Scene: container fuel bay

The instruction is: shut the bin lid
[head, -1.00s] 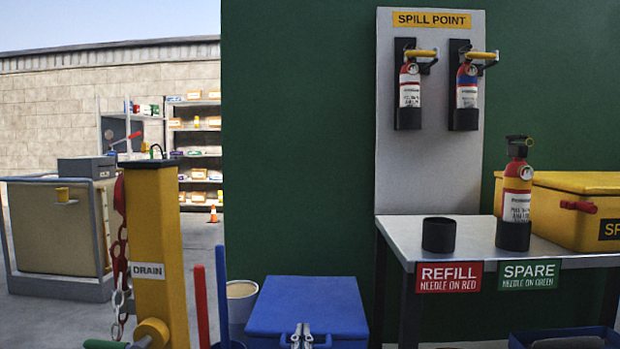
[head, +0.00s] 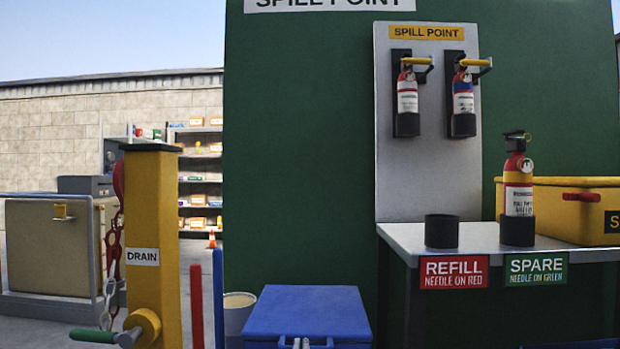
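The blue bin's lid (head: 308,312) shows at the bottom centre of the head view. It looks flat and down over the bin, but the front seam is cut off by the frame, so I cannot tell if a gap remains. My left gripper (head: 301,343) shows only as two grey fingertips at the bottom edge, at the lid's front by the blue handle. The tips are close together with nothing visible between them. Whether they touch the lid or handle is unclear. My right gripper is not in view.
A yellow drain post (head: 155,220) with a red and a blue pole stands to the left. A pale bucket (head: 238,312) stands beside the bin. A metal table (head: 400,238) with an extinguisher (head: 518,190) and yellow box (head: 575,212) is at right.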

